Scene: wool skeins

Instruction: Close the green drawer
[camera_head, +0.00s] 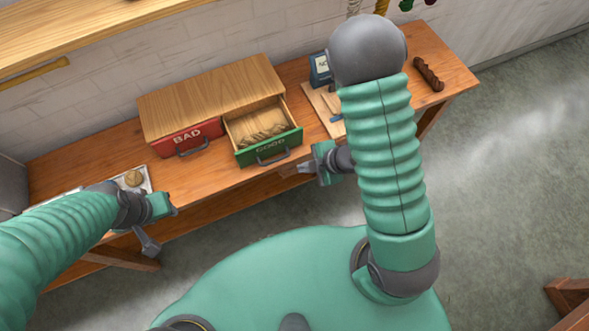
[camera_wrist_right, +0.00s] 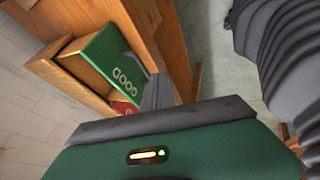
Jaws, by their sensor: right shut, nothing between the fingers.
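The green drawer (camera_head: 269,147) marked GOOD is pulled out of the wooden cabinet (camera_head: 213,88), with a grey handle on its front and several tan items inside. It also shows in the right wrist view (camera_wrist_right: 114,64). My right gripper (camera_head: 288,171) is shut and empty, just right of and in front of the green drawer's front. In the right wrist view my right gripper (camera_wrist_right: 158,92) points toward the drawer's front; I cannot tell whether it touches. My left gripper (camera_head: 163,227) is at the lower left, away from the cabinet, and its jaw state is unclear.
The red drawer (camera_head: 188,137) marked BAD is shut, left of the green one. A tray with a round tan item (camera_head: 134,178) lies at the table's left. A blue box (camera_head: 320,69), a board (camera_head: 325,108) and a brown item (camera_head: 429,75) are at the right.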

